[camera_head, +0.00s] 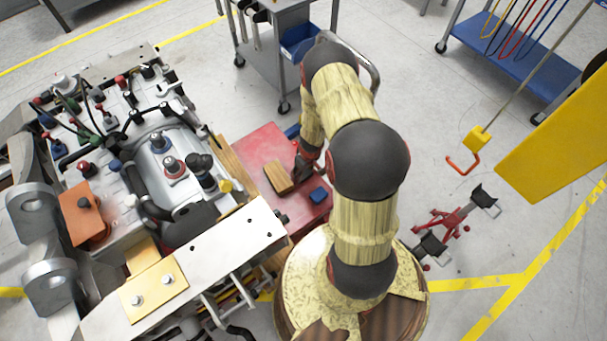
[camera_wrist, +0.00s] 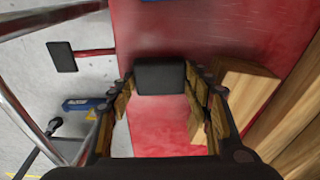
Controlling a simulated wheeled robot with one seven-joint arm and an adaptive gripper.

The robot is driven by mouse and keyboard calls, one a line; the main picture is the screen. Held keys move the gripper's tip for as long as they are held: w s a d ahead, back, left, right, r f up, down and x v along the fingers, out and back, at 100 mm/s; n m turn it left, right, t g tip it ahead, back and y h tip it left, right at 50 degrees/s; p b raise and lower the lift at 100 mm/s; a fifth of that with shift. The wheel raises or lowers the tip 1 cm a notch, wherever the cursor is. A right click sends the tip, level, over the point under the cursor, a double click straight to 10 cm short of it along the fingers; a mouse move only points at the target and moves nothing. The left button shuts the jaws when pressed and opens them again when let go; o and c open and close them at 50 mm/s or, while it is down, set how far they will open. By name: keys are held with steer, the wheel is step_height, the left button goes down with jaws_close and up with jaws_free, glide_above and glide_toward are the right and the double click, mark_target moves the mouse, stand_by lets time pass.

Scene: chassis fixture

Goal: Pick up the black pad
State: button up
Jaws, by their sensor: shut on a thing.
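The black pad (camera_wrist: 160,77) is a dark rounded block between the fingertips of my gripper (camera_wrist: 160,90) in the wrist view. The fingers stand on both sides of it and are shut on it. Red surface shows around the pad; whether the pad still touches that surface I cannot tell. In the head view my gripper (camera_head: 301,166) is low over the red surface (camera_head: 262,145), partly hidden by my arm, and the pad cannot be made out there.
A wooden block (camera_head: 278,177) lies close beside my gripper; it also shows in the wrist view (camera_wrist: 240,90). A blue block (camera_head: 319,195) lies near the red surface's edge. The engine assembly (camera_head: 160,160) stands left. A red stand with dark pads (camera_head: 445,222) is on the floor right.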

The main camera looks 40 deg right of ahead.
steer(key=shift+c, duration=1.4)
steer(key=shift+r, duration=0.15)
steer(key=shift+r+p, duration=0.35)
steer(key=shift+r, duration=0.3)
steer(key=s+a+r+p, duration=0.1)
steer(key=s+r+p, duration=0.1)
steer(key=s+r, duration=0.9)
steer(key=s, duration=0.3)
steer(key=shift+a+r, duration=0.25)
steer(key=shift+a, duration=0.05)
